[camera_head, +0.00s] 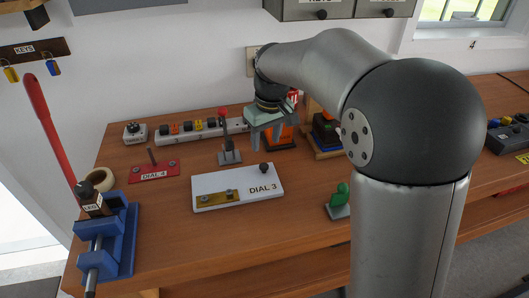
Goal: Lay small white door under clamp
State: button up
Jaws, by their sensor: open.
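A small white door (226,183) lies flat on the wooden workbench, marked "DIAL 3". It has a brass hinge plate (217,199) at its front left and a black knob (264,168) at its right end. A small grey upright device with a red-tipped lever (229,155) stands just behind the door; it looks like the clamp, though I cannot tell for sure. Nothing visible lies under it. My gripper (267,137) is open and points down, behind the door and right of the lever device. No object shows between its fingers.
A blue vise (118,240) sits at the bench's left edge, with a tape roll (99,179) behind it. A red "DIAL 4" plate (153,172), power strip (190,131), orange device (282,137) and green-topped piece (339,202) stand around the door. Bench front is clear.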

jog(key=s+d+f+m, duration=0.2)
jog(key=s+d, duration=0.2)
jog(key=s, duration=0.5)
jog(key=s+d+f+m, duration=0.2)
jog(key=s+d, duration=0.3)
jog(key=s, duration=0.4)
jog(key=s+d+f+m, duration=0.2)
jog(key=s+d, duration=0.3)
jog(key=s, duration=0.4)
jog(key=shift+f+m+g+h, duration=0.3)
jog(key=shift+f+g+h, duration=0.1)
jog(key=shift+f, duration=0.15)
